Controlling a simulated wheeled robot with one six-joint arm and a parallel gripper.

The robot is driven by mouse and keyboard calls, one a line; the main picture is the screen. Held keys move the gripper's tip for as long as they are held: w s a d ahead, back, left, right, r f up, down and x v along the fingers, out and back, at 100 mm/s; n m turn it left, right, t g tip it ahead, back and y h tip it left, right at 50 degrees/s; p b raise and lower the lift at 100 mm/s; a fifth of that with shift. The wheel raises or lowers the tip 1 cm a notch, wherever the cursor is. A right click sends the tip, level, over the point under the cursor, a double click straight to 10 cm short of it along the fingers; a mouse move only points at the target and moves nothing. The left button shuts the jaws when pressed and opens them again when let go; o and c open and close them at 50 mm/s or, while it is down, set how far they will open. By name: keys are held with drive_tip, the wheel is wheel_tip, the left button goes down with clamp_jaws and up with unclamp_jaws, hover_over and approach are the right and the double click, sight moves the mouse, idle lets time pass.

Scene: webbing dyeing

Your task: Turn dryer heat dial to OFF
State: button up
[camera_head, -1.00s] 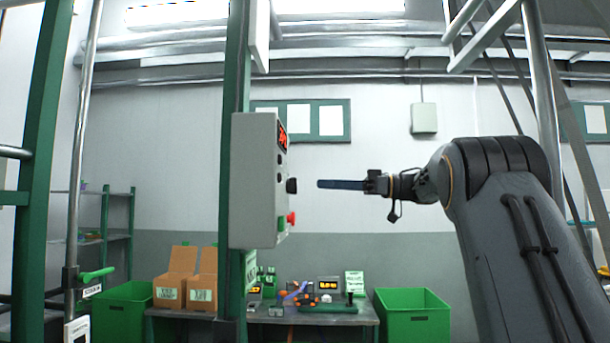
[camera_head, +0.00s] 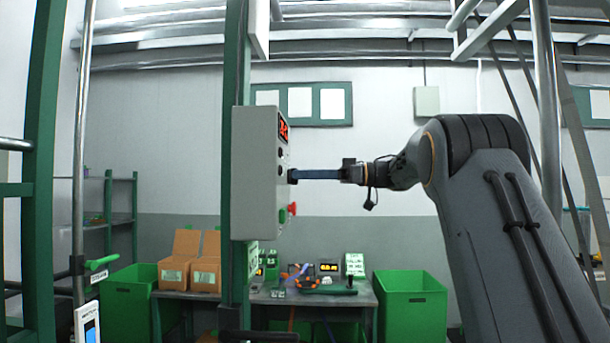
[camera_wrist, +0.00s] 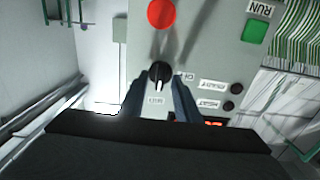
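The dryer control box (camera_head: 253,180) is a light grey panel on a green post. Its black dial (camera_wrist: 160,72) with a white pointer line shows in the wrist view, where the panel appears upside down. The pointer is toward the bottom of that picture, near a small label too blurred to read. My gripper (camera_wrist: 159,88) has one finger on each side of the dial, with a gap showing between them. Contact with the dial cannot be told. In the head view my gripper (camera_head: 297,175) reaches the panel's face from the right, at the dial.
A red button (camera_wrist: 161,13) and a green RUN button (camera_wrist: 255,31) are on the same panel, with a lit red display (camera_head: 283,127). Behind are a workbench (camera_head: 345,297), cardboard boxes (camera_head: 206,277) and a green bin (camera_head: 410,308).

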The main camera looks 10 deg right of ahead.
drive_tip(key=shift+c, duration=0.5)
clamp_jaws()
drive_tip(key=shift+n+b, duration=0.3)
drive_tip(key=shift+b, duration=0.05)
drive_tip(key=n+b, duration=1)
drive_tip(key=n, duration=0.1)
drive_tip(key=n+b, duration=0.6)
drive_tip(key=shift+s+a+f, duration=0.1)
drive_tip(key=shift+s+f, duration=0.15)
drive_tip(key=shift+n, duration=0.3)
